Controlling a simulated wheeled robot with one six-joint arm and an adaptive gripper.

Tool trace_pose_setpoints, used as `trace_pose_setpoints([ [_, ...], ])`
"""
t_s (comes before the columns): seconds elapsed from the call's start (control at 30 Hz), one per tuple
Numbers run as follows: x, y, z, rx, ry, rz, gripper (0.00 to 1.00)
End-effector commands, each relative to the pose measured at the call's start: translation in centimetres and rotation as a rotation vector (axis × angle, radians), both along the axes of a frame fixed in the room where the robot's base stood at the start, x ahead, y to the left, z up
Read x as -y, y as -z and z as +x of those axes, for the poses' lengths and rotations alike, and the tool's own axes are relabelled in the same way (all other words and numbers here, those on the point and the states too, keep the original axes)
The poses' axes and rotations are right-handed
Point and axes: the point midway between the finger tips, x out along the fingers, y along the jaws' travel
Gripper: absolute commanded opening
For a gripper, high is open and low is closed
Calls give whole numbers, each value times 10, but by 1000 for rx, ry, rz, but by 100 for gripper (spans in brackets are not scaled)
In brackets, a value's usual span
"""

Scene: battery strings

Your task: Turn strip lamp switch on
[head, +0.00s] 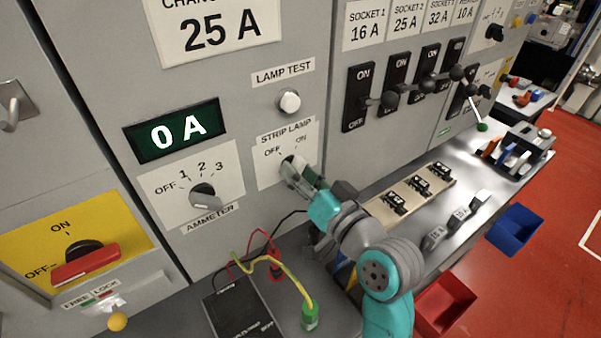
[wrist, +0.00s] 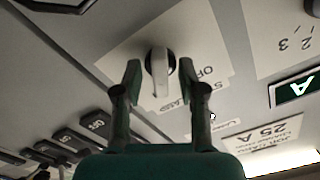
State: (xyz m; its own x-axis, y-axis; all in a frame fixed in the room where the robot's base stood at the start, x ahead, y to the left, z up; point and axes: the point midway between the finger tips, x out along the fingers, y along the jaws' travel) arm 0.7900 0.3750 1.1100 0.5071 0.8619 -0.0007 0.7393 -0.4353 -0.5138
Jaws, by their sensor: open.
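The strip lamp switch is a small rotary knob on a white label plate (head: 271,168) marked OFF and ON, low on the grey panel. In the head view my gripper (head: 300,175) is at the plate and covers most of the knob. In the wrist view, seen upside down, the pale knob (wrist: 159,68) sits between the two open fingers of my gripper (wrist: 160,76), with a gap showing on each side. OFF is readable beside the right finger. I cannot tell for certain which mark the knob points at.
A white lamp test button (head: 289,101) is above the switch. The ammeter knob (head: 205,195) and the 0 A display (head: 172,131) are to the left. Black socket breakers (head: 358,97) are to the right. A black meter box (head: 238,311) with coloured leads stands on the bench below.

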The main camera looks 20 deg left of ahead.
Motion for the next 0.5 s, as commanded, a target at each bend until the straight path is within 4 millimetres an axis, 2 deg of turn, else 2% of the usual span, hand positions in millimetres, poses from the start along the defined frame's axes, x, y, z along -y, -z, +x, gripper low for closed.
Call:
trace_pose_setpoints([
  [0.13, 4, 0, -2, 0, 1, 0, 41],
  [0.27, 19, 0, -9, 0, 3, 1, 41],
  [0.5, 60, 1, -34, 0, 3, -1, 41],
])
